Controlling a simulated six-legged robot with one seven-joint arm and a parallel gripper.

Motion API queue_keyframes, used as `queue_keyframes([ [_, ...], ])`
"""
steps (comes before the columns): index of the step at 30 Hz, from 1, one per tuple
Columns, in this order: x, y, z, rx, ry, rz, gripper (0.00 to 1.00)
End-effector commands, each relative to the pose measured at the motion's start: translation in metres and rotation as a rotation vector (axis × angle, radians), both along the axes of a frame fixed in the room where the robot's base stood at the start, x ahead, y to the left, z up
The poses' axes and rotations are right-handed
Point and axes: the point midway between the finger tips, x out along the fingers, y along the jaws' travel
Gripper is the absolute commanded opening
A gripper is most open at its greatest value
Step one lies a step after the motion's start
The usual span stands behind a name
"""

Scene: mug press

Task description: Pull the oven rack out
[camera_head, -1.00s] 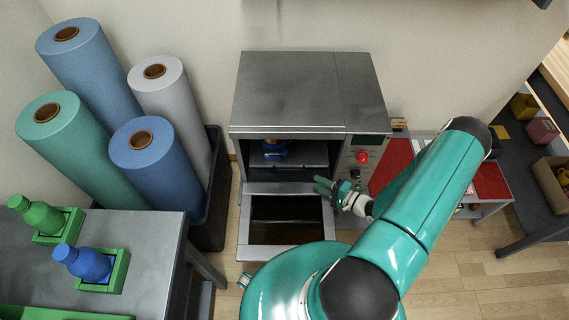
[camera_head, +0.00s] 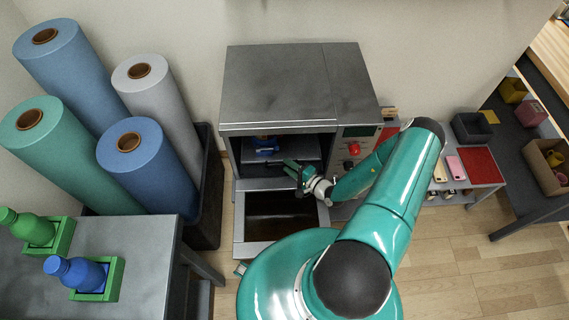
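The grey metal oven (camera_head: 290,88) stands against the wall with its door (camera_head: 283,228) folded down and open. The rack (camera_head: 284,150) is a flat grey shelf inside the oven cavity. My gripper (camera_head: 292,168) is at the right front of the oven opening, close to the rack's front edge. Its fingers point left into the opening. I cannot tell whether they touch the rack, nor how far apart they are.
A control panel with a red button (camera_head: 353,149) is right of the opening. Large fabric rolls (camera_head: 138,170) stand in a dark bin at left. A grey table (camera_head: 139,245) with green and blue bottles is at front left. A low shelf (camera_head: 478,166) is at right.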

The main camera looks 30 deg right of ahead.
Motion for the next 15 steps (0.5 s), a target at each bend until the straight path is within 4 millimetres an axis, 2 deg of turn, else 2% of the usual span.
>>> queue_keyframes([
  [3, 0.016, 0.007, -0.002, 0.0, 0.0, 0.001, 0.33],
  [6, 0.023, 0.01, -0.003, 0.0, 0.0, 0.002, 0.33],
  [15, 0.027, 0.011, -0.004, 0.0, 0.001, 0.001, 0.33],
])
